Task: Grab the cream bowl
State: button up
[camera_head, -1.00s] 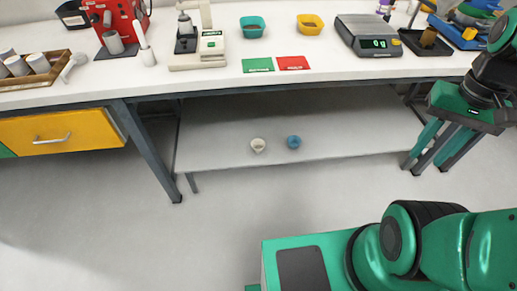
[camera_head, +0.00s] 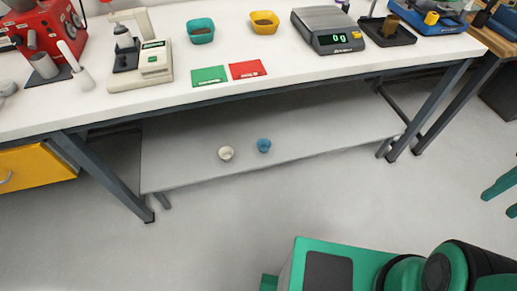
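The small cream bowl (camera_head: 226,153) stands on the grey lower shelf (camera_head: 180,170) under the workbench. A small blue bowl (camera_head: 264,145) stands just to its right, apart from it. My gripper (camera_head: 497,204) shows only as green fingertips at the right edge of the picture. The fingertips are apart with nothing between them. They are far to the right of the cream bowl, and the rest of the gripper is out of view.
The white benchtop (camera_head: 330,70) overhangs the shelf. It carries a teal bin (camera_head: 201,31), a yellow bin (camera_head: 264,22), a scale (camera_head: 330,28), a green card (camera_head: 208,75) and a red card (camera_head: 247,69). Dark table legs (camera_head: 110,183) flank the shelf. The floor in front is clear.

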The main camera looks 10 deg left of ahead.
aim_at(225, 153)
jog(key=z, duration=1.4)
jog(key=k, duration=1.35)
jog(key=u, duration=2.2)
jog(key=i, duration=1)
jog(key=u, duration=0.05)
